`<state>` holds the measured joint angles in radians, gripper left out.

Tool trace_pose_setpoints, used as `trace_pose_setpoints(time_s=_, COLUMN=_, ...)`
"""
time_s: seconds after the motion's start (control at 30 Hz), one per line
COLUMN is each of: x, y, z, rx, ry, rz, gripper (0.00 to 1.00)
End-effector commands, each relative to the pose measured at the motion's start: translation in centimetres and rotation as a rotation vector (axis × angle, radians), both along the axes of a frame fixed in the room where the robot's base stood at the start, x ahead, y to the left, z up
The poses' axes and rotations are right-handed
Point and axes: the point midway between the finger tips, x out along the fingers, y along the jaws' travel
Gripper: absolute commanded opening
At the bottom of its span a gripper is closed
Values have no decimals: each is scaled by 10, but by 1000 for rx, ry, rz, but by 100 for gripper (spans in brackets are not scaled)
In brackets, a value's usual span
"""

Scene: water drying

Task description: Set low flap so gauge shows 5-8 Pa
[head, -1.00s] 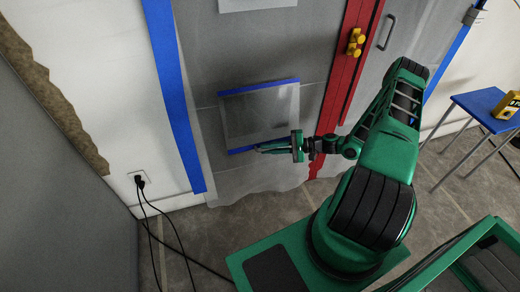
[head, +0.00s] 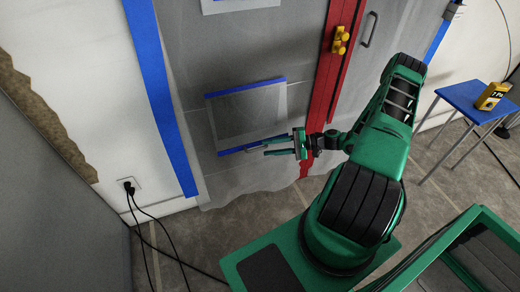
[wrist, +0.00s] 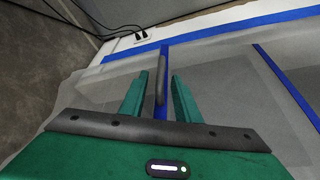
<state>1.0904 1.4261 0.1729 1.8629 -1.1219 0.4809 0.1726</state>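The low flap (head: 248,112) is a translucent sheet in the grey plastic wall, with blue strips along its top and bottom edges. My gripper (head: 258,147) is at its bottom strip. In the wrist view, my gripper (wrist: 160,76) is open, its two green fingers apart on either side of a dark handle (wrist: 161,80) on the blue strip (wrist: 165,53). I cannot tell whether either finger touches the handle. The yellow gauge (head: 492,96) on the stool reads 1 Pa.
The blue-topped stool (head: 471,101) stands at the right. A red strip (head: 325,95) with yellow pulls (head: 341,41) runs up the plastic, right of the flap. An outlet (head: 127,186) with black cords is at the left; cords trail over the floor.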

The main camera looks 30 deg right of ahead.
Motion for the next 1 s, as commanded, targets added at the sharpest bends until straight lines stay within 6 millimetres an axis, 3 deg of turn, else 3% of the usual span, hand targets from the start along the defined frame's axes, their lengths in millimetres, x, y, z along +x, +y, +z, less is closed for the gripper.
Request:
trace_pose_setpoints(time_s=0.13, x=-13, y=-24, z=4, rx=0, ry=1, rz=-3, gripper=29)
trace_pose_setpoints(time_s=0.37, x=-25, y=-45, z=8, rx=0, ry=1, rz=-1, gripper=29)
trace_pose_setpoints(time_s=1.0, x=-26, y=-47, z=9, rx=-1, ry=2, rz=2, gripper=29)
